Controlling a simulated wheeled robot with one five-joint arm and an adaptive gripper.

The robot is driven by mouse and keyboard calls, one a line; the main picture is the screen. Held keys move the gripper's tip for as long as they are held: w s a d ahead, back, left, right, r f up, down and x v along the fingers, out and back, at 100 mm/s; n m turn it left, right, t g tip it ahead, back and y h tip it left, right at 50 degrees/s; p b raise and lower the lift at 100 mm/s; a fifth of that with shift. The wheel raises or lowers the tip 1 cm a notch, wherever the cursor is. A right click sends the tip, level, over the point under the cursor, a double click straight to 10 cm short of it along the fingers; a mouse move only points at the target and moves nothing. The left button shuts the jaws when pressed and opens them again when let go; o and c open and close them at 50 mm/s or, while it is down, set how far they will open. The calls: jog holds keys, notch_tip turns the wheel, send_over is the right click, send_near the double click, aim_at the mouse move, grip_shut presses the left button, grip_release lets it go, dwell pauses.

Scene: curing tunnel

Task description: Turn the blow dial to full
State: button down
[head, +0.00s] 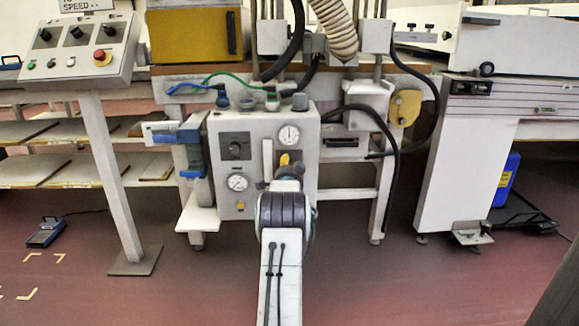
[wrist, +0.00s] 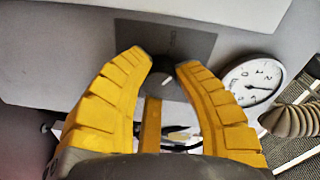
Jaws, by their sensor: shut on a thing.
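The dial (wrist: 163,76) is a small dark round knob with a pale pointer mark. It sits on a dark grey plate (wrist: 190,40) whose lettering is too small to read. My gripper (wrist: 163,66) has yellow fingers, one on each side of the knob, with their tips closed on it. In the head view my gripper (head: 285,160) is against the lower right part of the grey control box (head: 220,208), where my arm hides the knob. The dial's scale and full mark cannot be made out.
A round white gauge (wrist: 251,84) is beside the dial plate in the wrist view. The box also carries another dark dial plate (head: 236,146), an upper gauge (head: 289,135) and a lower left gauge (head: 238,182). A pedestal panel (head: 83,50) stands left; a black hose (head: 394,165) hangs right.

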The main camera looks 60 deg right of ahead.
jog(key=c, duration=0.9)
grip_release()
jog(key=shift+w, duration=0.1)
jog(key=shift+v, duration=6.05)
jog(key=shift+r, duration=0.1)
